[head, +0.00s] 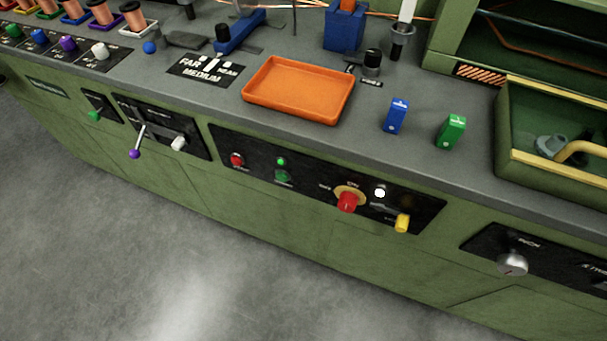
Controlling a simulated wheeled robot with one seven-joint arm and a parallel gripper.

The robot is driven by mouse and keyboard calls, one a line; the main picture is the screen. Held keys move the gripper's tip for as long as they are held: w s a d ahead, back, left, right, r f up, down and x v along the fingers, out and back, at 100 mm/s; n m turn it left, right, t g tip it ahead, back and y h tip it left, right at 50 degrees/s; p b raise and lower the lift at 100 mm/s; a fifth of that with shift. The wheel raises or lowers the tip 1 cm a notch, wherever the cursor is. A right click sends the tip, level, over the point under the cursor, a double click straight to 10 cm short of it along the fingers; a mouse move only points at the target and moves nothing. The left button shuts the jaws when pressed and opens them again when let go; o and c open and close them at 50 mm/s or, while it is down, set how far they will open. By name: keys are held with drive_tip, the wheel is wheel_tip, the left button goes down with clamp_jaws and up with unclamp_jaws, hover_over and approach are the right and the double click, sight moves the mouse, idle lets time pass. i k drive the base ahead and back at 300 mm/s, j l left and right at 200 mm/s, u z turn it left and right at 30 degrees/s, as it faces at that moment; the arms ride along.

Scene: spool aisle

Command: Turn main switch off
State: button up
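The main switch looks to be the red knob (347,202) on a round yellow plate, on the black control panel (310,192) of the green bench front. Small white lettering beside it is too small to read surely. A white lamp (380,192) just right of the knob is lit. The knob's exact angle is hard to tell. My gripper is not in view.
The panel also holds a red button (237,160), a green button (282,177), a lit green lamp (281,161) and a yellow knob (402,223). An orange tray (299,117) stands above. A silver knob (512,264) is right. The floor in front is clear.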

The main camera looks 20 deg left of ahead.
sight(347, 203)
drive_tip(key=j+u, duration=0.25)
drive_tip(key=j, duration=0.4)
drive_tip(key=j+u, duration=0.3)
drive_tip(key=j, duration=0.4)
drive_tip(key=k, duration=0.05)
